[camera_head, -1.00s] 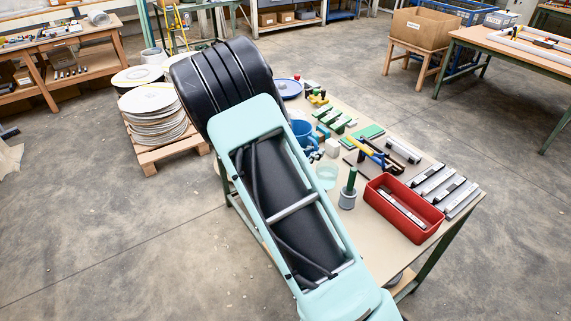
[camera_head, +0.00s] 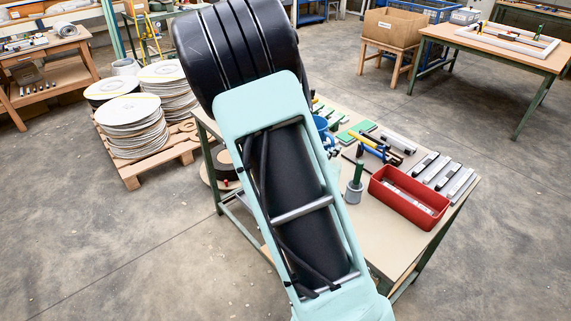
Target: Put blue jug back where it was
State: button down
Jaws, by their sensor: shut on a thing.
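The blue jug (camera_head: 321,126) shows only in part in the head view, past the right edge of my arm above the work table (camera_head: 387,238). My arm hides its left side and most of its base. My gripper (camera_head: 332,147) is at the jug, with only a small grey part showing beside the arm; it is shut on the jug. Whether the jug touches the table top cannot be seen.
A red bin (camera_head: 409,198), a grey cylinder with a green handle (camera_head: 355,185), yellow-and-blue tools (camera_head: 374,147) and several metal bars (camera_head: 441,172) crowd the table's right part. Its front is clear. A pallet with stacked discs (camera_head: 137,127) stands left on the floor.

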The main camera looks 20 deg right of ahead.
jog(key=w+f, duration=0.1)
jog(key=w, duration=0.2)
jog(key=w+f, duration=0.1)
jog(key=w, duration=0.1)
jog(key=w+f, duration=0.2)
jog(key=w, duration=0.1)
jog(key=shift+w, duration=0.35)
jog(key=shift+w+a+f, duration=0.1)
jog(key=shift+w+f, duration=1.15)
jog(key=shift+f, duration=0.3)
jog(key=shift+w+a+f, duration=0.1)
jog(key=shift+w+f, duration=1.15)
jog(key=shift+f, duration=1.6)
jog(key=shift+f, duration=0.1)
jog(key=shift+f, duration=0.15)
jog(key=c, duration=2.1)
grip_release()
